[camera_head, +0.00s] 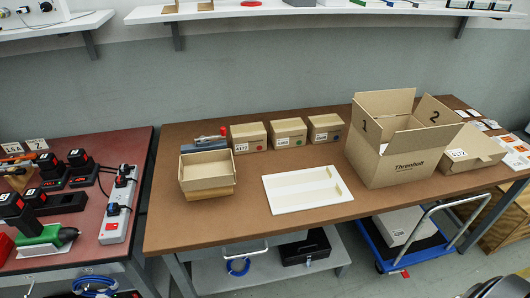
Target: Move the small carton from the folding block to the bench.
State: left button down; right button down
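The small carton (207,172) is a tan, open-topped box at the left part of the brown bench (270,228). The carton looks upright and empty inside. Its underside and most of the block's top are hidden. Neither of my grippers can be made out in this view.
A white tray (288,206) lies right of the carton. Behind are three small closed boxes (248,139) and a grey tool with a red tip (205,140). A large open carton (392,165) stands at right. Bare bench lies in front of the block.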

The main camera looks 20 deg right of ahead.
aim_at(208, 164)
jog(key=l+z, duration=0.2)
jog(key=l, duration=0.45)
jog(key=i+l+z, duration=0.15)
jog(key=l, duration=0.55)
